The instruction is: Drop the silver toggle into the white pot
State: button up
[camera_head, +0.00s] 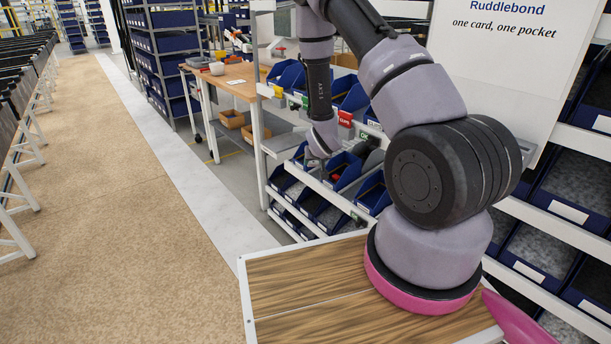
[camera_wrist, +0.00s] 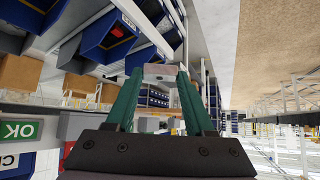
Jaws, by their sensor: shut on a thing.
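My gripper (camera_wrist: 160,76) shows in the wrist view as two green fingers closed on a small grey block, the silver toggle (camera_wrist: 160,71), held across the fingertips. In the head view my arm reaches down in front of the rack of blue bins, and the toggle cannot be made out there. A small white vessel that looks like the white pot (camera_head: 217,69) stands on the wooden-topped workbench (camera_head: 243,73), left of my arm and well apart from it. I cannot make out the pot in the wrist view.
A rack of blue bins (camera_head: 353,98) stands close to my arm, with several sloping shelves. A white sign (camera_head: 500,60) stands at the right. Cardboard-coloured boxes (camera_head: 232,119) sit below the workbench. The aisle floor (camera_head: 120,190) at left is clear.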

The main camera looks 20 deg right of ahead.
aim_at(221, 74)
jog(key=i+j+u, duration=0.6)
jog(key=i, duration=0.35)
jog(key=i+u, duration=0.3)
jog(key=i, duration=1.5)
jog(key=i+j+z, duration=0.15)
jog(key=i+z, duration=0.35)
jog(key=i+j+z, duration=0.45)
jog(key=i, duration=0.15)
jog(key=i+j+z, duration=0.5)
